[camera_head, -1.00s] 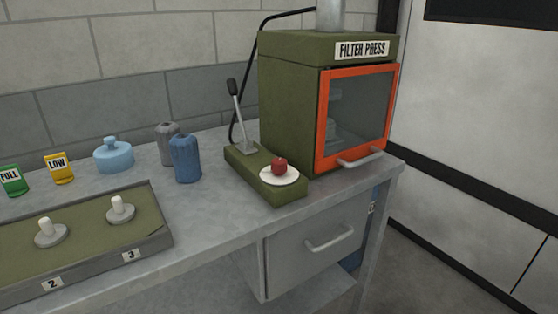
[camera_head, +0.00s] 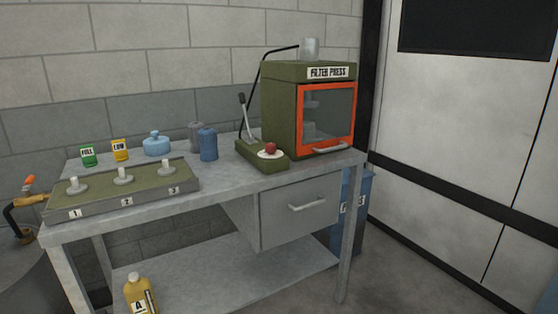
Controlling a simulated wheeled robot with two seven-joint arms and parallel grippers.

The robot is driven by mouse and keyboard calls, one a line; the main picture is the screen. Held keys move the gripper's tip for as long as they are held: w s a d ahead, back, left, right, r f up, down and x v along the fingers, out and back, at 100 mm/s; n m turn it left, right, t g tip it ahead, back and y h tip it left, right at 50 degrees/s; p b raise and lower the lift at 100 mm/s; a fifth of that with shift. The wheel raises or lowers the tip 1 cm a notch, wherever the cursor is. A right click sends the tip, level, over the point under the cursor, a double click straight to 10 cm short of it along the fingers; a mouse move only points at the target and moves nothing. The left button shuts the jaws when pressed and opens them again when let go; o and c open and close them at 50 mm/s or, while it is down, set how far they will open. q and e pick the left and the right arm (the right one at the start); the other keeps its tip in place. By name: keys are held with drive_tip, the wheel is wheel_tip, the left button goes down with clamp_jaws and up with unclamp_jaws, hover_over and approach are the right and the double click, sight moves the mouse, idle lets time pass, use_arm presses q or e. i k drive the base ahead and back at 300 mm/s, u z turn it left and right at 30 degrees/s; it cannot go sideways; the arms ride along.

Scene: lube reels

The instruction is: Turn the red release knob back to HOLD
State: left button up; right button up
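The red release knob (camera_head: 270,147) sits on a round white dial plate (camera_head: 270,155) on a low green base (camera_head: 262,158). The base stands on the workbench in front of the filter press (camera_head: 282,105). A black-handled lever (camera_head: 245,115) rises from the rear of the same base. Markings on the dial plate are too small to read, so I cannot tell which way the knob is set. Neither of my grippers shows in the head view.
The grey workbench (camera_head: 225,180) carries a blue canister (camera_head: 208,145), a grey canister (camera_head: 195,137), a light-blue lidded pot (camera_head: 157,144) and a green tray (camera_head: 120,185) with pegs. A drawer (camera_head: 300,210) is shut below. Open floor lies front right.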

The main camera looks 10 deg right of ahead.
sight(270, 148)
drive_tip(key=z, duration=0.9)
drive_tip(key=i, duration=1.25)
drive_tip(key=u, duration=0.4)
